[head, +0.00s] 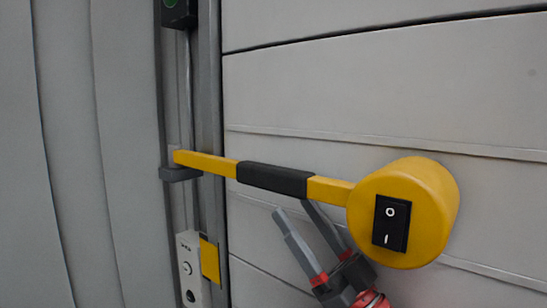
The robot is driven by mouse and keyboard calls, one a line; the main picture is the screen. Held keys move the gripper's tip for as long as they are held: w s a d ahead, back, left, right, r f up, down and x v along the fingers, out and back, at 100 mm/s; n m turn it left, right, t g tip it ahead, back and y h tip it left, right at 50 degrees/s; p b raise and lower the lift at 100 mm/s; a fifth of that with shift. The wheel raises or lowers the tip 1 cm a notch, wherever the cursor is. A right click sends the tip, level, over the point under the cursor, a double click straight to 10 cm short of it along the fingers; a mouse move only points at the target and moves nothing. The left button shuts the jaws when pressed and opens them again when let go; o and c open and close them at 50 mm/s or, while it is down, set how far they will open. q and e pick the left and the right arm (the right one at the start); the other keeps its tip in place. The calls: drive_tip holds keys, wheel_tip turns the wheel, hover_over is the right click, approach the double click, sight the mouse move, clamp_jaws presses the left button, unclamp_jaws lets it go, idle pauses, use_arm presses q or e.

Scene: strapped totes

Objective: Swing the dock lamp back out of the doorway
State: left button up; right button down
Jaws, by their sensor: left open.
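The dock lamp has a round yellow head (432,215) with a black rocker switch (390,222) on its face. Its yellow arm (208,163) runs left from the head to a grey bracket (181,174) on the upright post, and carries a black grip sleeve (272,179). The lamp reaches out to the right across the panelled door. My left gripper (294,209) is open and empty, just below the sleeve, its fingers pointing up and left. One fingertip is close under the sleeve's right end; I cannot tell if it touches. My right gripper is not in view.
The pale panelled door (375,85) fills the right side behind the lamp. A grey upright post (209,90) stands left of it, with a light control box (189,268) and a yellow plate (209,260) low down. A dark box (178,12) sits at the top.

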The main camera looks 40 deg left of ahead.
sight(272, 176)
use_arm(q)
drive_tip(key=p+x, duration=0.3)
drive_tip(key=x, duration=0.5)
drive_tip(key=shift+d, duration=0.1)
drive_tip(key=shift+f, duration=0.1)
clamp_jaws()
drive_tip(key=shift+t, duration=0.3)
idle(0.7)
